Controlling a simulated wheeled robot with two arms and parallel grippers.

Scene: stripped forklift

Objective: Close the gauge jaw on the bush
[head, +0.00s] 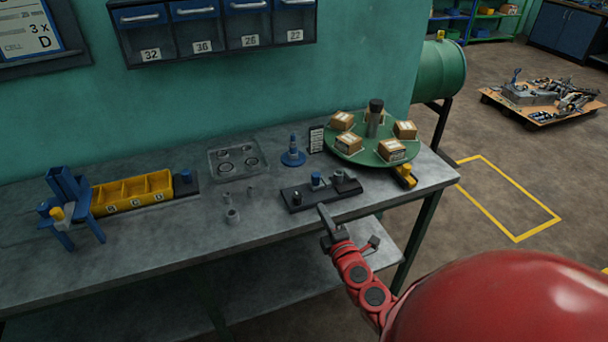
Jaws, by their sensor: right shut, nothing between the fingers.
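The gauge (322,199), a dark flat base, lies near the front right of the grey bench. On it stand a small dark cylinder (297,198) at the left, a blue-topped piece (316,180) in the middle and a dark block with a round top (345,184) at the right. I cannot tell which of these is the jaw, or whether a bush sits against it. My right gripper (322,210) is shut and empty, just in front of the gauge's front edge. Contact is not clear. My left gripper is out of view.
Small grey rings and cylinders (232,215) stand left of the gauge, near a clear tray (238,160). Behind it are a blue cone-shaped stand (293,153) and a green turntable (345,155) with boxes. A yellow bin (133,191) and blue stand (72,200) are at left.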

